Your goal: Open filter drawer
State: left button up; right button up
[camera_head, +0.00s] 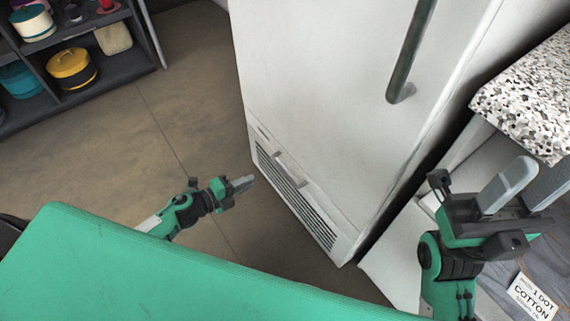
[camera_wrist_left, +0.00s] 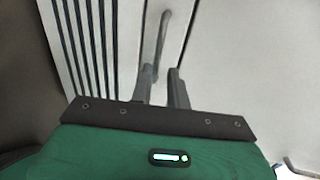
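The filter drawer (camera_head: 318,222) is the low white front with a dark slatted grille at the foot of a tall white cabinet. It looks shut. Its small grey bar handle (camera_head: 292,168) sits near the top of the grille; it also shows in the left wrist view (camera_wrist_left: 162,45), beyond the fingers. My left gripper (camera_head: 242,184) is low, left of the drawer and short of the handle. Its fingers (camera_wrist_left: 162,85) are a little apart with nothing between them. My right gripper (camera_head: 508,187) is raised at the right, away from the drawer; its finger gap is unclear.
The cabinet (camera_head: 320,80) has a long grey upright handle (camera_head: 408,50) above. A speckled top (camera_head: 525,95) and a labelled grey surface (camera_head: 533,298) stand at the right. Shelves with hat-like items (camera_head: 72,68) are at upper left. Floor (camera_head: 185,110) left of the cabinet is clear.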

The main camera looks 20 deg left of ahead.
aim_at(280, 166)
pick_arm(q)
jog(key=b+x, duration=0.2)
jog(key=x, duration=1)
jog(key=shift+w+d+b, duration=0.2)
jog(key=shift+w+b, duration=0.1)
jog(key=shift+b, duration=0.05)
grip_shut()
